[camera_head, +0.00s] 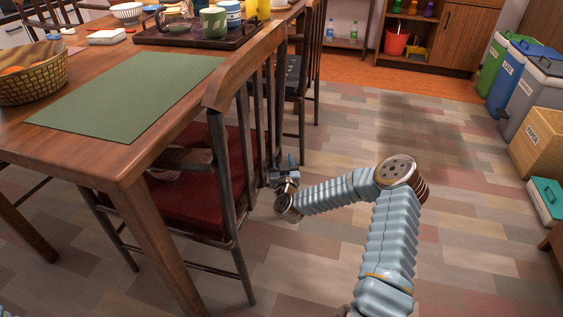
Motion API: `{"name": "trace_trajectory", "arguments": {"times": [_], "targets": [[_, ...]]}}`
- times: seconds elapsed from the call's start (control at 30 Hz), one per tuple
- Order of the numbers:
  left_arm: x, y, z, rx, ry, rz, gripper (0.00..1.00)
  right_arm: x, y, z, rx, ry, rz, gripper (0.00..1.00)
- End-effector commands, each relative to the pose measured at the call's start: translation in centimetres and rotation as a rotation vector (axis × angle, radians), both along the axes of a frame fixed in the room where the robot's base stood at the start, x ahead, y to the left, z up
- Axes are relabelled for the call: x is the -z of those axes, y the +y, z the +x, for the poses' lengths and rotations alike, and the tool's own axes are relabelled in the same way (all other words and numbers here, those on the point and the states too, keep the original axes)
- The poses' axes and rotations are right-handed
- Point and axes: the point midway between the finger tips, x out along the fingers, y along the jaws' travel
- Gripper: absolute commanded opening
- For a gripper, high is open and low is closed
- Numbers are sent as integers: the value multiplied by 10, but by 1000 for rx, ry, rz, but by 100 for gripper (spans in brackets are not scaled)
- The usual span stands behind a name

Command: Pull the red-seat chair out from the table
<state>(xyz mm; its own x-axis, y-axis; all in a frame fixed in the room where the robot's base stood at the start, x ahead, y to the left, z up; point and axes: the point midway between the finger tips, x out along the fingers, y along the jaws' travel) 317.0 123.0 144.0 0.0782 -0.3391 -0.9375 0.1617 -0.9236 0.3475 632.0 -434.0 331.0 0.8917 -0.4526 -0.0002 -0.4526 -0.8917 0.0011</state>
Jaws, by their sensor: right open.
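The red-seat chair (205,200) stands at the right side of the wooden table (130,165), with part of its red seat under the tabletop. Its dark slatted back, with a lighter brown top rail (243,65), faces right, away from the table. My right gripper (284,168) is open, just to the right of the lower back slats. I cannot tell whether it touches a slat. My left gripper is not in view.
A green mat (130,95), a woven basket (33,78) and a dark tray (190,40) are on the table. Another chair (295,80) stands just behind. The floor (460,235) to the right is clear up to the bins (520,95) and a cardboard box (540,145).

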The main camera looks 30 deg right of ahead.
Motion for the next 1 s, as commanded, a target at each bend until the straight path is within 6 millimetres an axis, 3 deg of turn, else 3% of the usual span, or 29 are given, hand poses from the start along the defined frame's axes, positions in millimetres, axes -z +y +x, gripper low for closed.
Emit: {"name": "trace_trajectory", "arguments": {"times": [0.03, 0.4, 1.0], "targets": [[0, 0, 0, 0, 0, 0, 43, 0, 0, 0, 0, 0, 0, 54], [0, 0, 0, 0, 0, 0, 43, 0, 0, 0, 0, 0, 0, 0], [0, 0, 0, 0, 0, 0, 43, 0, 1, 0, -1, 0, 0, 0]]}}
